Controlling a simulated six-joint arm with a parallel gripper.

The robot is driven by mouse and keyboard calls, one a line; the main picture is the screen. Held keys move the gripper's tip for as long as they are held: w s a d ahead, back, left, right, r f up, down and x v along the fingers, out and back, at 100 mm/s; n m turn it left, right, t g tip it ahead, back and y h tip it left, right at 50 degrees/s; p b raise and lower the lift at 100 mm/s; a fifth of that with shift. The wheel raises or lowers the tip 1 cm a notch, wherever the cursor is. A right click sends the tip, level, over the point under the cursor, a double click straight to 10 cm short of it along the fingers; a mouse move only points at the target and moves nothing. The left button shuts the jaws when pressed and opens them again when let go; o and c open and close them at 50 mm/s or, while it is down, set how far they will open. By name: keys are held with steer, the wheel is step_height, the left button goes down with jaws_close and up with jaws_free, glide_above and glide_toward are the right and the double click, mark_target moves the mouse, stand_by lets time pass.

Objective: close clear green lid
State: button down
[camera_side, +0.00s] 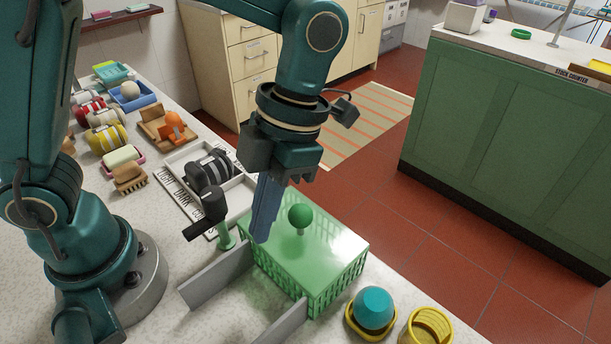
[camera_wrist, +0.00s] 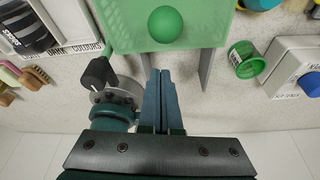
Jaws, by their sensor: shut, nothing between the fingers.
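The clear green lid (camera_side: 327,243) lies across the top of the green basket (camera_side: 335,292) and looks level. Its round green knob (camera_side: 300,216) stands up from it. In the wrist view, the lid (camera_wrist: 120,28) and knob (camera_wrist: 165,24) are at the top. My gripper (camera_side: 262,238) points down with its fingers together and empty. In the side view, the fingertips overlap the lid's left edge, left of the knob. In the wrist view, my gripper (camera_wrist: 160,72) is just below the knob and apart from it. Whether the fingers touch the lid cannot be told.
Two grey panels (camera_side: 213,281) stand before the basket. A black-headed post (camera_side: 213,207) is close to my fingers. A white tray (camera_side: 235,192) holds dark rolls. A teal dome (camera_side: 373,307) and a yellow cup (camera_side: 428,327) are at the right. The floor is beyond the counter edge.

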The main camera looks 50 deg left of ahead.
mark_target(283, 241)
steer(key=a+r+n+t+h, duration=0.1)
steer(key=a+r+n+t, duration=0.2)
steer(key=r, duration=0.9)
steer(key=s+a+f+n+t, duration=0.1)
steer(key=a+f+n+t, duration=0.1)
steer(key=n, duration=0.8)
steer(key=s+a+f+n+t, duration=0.1)
steer(key=a+f+n+t, duration=0.1)
steer(key=n, duration=0.9)
steer(key=a+f+n+t, duration=0.2)
steer(key=a+f+n, duration=0.1)
steer(key=n, duration=0.8)
steer(key=shift+s+a+f, duration=0.1)
steer(key=shift+s+a, duration=0.1)
steer(key=shift+s, duration=0.2)
steer(key=n, duration=0.3)
steer(key=shift+w, duration=0.4)
